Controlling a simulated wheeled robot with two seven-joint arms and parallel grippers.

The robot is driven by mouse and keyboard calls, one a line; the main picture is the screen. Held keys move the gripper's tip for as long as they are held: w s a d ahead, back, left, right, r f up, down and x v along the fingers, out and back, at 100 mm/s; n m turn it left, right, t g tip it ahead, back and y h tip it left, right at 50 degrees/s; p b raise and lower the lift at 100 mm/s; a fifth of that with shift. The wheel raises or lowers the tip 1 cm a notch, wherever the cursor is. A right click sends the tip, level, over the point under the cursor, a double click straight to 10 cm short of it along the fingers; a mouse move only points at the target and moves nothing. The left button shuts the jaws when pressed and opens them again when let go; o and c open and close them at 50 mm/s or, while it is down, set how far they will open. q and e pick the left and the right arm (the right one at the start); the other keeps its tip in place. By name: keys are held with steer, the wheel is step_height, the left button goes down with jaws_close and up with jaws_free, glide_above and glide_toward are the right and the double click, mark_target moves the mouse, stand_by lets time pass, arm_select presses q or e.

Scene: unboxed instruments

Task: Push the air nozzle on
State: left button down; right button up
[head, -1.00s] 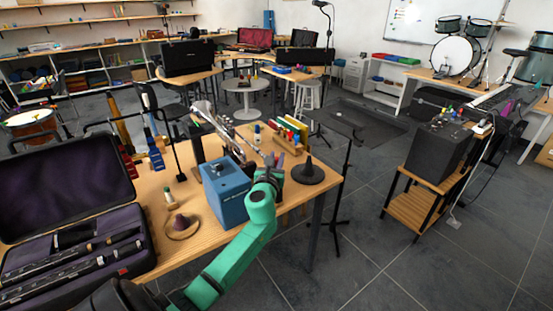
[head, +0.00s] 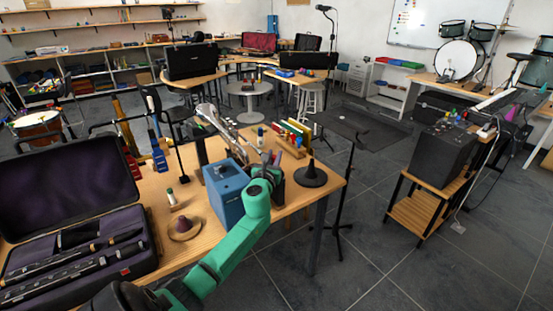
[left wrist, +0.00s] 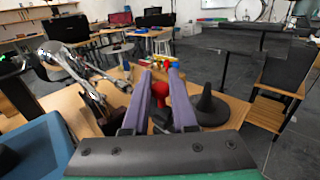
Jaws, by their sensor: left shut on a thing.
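My left gripper (head: 274,163) is over the right part of the wooden bench (head: 205,243), to the right of a blue box (head: 222,197). In the left wrist view its two purple fingers (left wrist: 164,92) are shut on a red piece (left wrist: 161,117), upright between them; I cannot tell for sure that it is the air nozzle. The blue box has a dark round part on top, and its corner shows at the left of the left wrist view (left wrist: 35,150). A black cone stand (head: 311,176) is right of the gripper, apart from it. My right gripper is not in view.
A rack of coloured pieces (head: 294,137) and a silver instrument (head: 222,125) stand behind the gripper. An open case (head: 75,235) fills the bench's left end.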

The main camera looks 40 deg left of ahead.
arm_select(q)
steer(key=shift+a, duration=0.1)
steer(key=c, duration=0.7)
jaws_free()
steer(key=shift+a+f, duration=0.15)
steer(key=shift+a, duration=0.05)
steer(key=shift+s+d, duration=0.25)
steer(key=shift+d, duration=0.05)
steer(key=v, duration=1.4)
steer(key=shift+w+a, duration=0.1)
